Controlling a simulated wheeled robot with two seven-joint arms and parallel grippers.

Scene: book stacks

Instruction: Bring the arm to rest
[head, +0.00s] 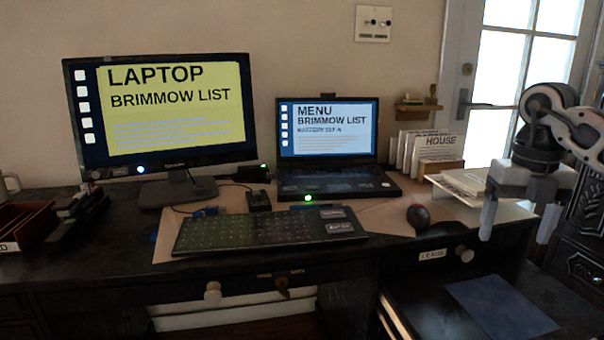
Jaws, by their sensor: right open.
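My right gripper (516,222) hangs at the right of the head view, fingers pointing down and spread apart with nothing between them. It is above and in front of the right end of the dark desk (400,247), near a stack of papers and books (468,183). Its arm comes in from the right edge, in front of the bright glazed door (530,60). My left gripper does not show.
A monitor (165,110), an open laptop (330,140), a keyboard (270,230) and a mouse (419,217) stand on the desk. A lower dark surface with a blue sheet (500,306) lies below the gripper. A carved dark cabinet (588,205) is close at right.

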